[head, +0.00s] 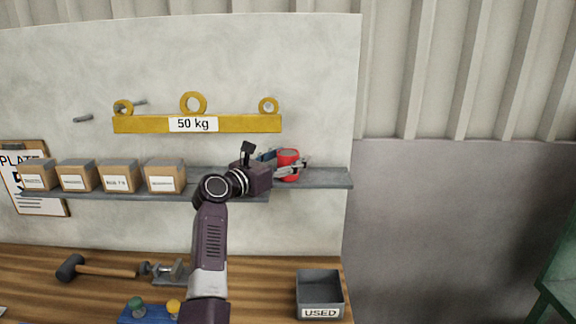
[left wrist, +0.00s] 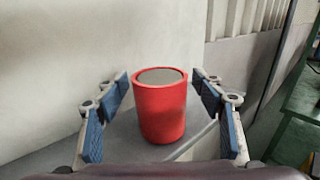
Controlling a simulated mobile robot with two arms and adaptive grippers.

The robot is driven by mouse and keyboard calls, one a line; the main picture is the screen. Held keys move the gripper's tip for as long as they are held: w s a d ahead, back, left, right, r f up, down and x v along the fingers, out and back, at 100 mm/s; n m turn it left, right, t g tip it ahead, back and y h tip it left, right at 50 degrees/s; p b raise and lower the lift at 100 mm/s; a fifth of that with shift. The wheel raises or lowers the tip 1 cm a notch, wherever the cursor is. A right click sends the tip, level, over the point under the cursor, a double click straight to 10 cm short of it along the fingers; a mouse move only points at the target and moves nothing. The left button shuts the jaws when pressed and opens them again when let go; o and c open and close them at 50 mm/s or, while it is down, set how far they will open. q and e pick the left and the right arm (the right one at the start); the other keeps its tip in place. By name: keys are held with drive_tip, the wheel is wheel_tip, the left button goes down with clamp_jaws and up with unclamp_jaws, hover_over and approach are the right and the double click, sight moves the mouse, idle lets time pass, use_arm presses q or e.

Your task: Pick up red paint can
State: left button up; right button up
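The red paint can (head: 289,156) stands upright on the grey wall shelf (head: 325,178), near its right end. It has a grey top and also shows in the left wrist view (left wrist: 162,110), in the middle between the fingers. My left gripper (head: 292,168) reaches in from the left at shelf height. In the left wrist view my left gripper (left wrist: 162,118) is open, with one blue-padded finger on each side of the can. Gaps show between both fingers and the can. My right gripper is not in view.
Several cardboard boxes (head: 120,176) stand along the left part of the shelf. A yellow 50 kg bar (head: 240,123) is on the wall above. A grey bin marked USED (head: 320,287) and a mallet (head: 72,268) are on the wooden bench (head: 260,290) below.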

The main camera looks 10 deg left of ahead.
use_arm(q)
drive_tip(key=c, duration=1.2)
drive_tip(key=shift+c, duration=0.8)
drive_tip(key=shift+r, duration=0.15)
